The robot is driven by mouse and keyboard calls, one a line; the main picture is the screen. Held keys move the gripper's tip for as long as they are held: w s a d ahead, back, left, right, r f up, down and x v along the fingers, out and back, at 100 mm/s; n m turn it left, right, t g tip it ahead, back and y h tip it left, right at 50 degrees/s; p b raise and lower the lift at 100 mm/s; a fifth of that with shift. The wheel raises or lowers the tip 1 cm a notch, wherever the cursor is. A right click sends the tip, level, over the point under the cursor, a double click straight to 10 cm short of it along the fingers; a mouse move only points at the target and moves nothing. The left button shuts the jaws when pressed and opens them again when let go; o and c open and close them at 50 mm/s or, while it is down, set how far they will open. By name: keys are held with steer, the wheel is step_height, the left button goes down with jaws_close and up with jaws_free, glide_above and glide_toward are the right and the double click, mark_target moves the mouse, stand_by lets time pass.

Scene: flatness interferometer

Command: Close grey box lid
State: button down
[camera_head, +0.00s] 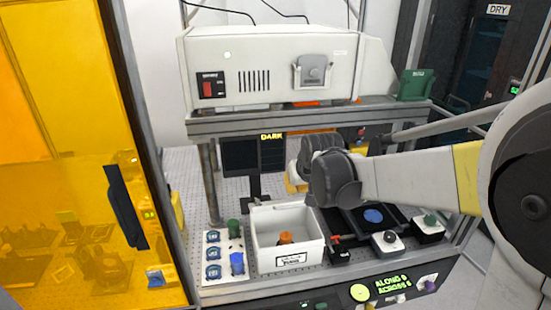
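No box with a clearly visible lid shows. A pale grey open-topped box (262,258) with a front label stands on the perforated bench, with an orange-topped item (285,238) inside. A large pale grey housing (275,45) sits on the shelf above, with a latch-like grey fitting (313,70) on its front. My arm reaches in from the right, its dark grey wrist over the bench behind and right of the open box. My gripper (297,172) is mostly hidden by the wrist, so its fingers cannot be made out. A yellow part shows just behind it.
A white panel (222,277) with blue and green knobs stands left of the open box. A dark plate with a blue disc (373,215) and button boxes (388,244) lie right. A shelf post (211,185) and amber enclosure (70,150) bound the left; a dark screen (240,155) stands behind.

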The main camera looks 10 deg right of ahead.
step_height(320, 180, up, 8)
steer(key=w+g+p, duration=0.2)
steer(key=g+p, duration=0.1)
steer(key=p, duration=0.2)
steer(key=x, duration=0.6)
steer(key=s+x, duration=0.1)
steer(key=x, duration=0.3)
steer(key=shift+d+f, duration=0.15)
steer(key=shift+s+f, duration=0.25)
steer(key=shift+f, duration=0.4)
steer(key=shift+s+f, duration=0.3)
steer(key=shift+f, duration=0.35)
steer(key=shift+s+f, duration=0.25)
steer(key=shift+f, duration=0.4)
steer(key=shift+s+f+t+b, duration=0.3)
steer(key=shift+s+f+b, duration=0.35)
steer(key=shift+s+b, duration=0.1)
steer(key=s+f+t+b, duration=0.2)
steer(key=s+f+b, duration=0.1)
steer(key=f+b, duration=0.3)
steer(key=s+f+t+b, duration=0.1)
steer(key=s+f+b, duration=0.2)
steer(key=f+b, duration=0.4)
steer(key=shift+f+t+b, duration=0.3)
steer(key=shift+t+b, duration=0.1)
steer(key=shift+b, duration=1.35)
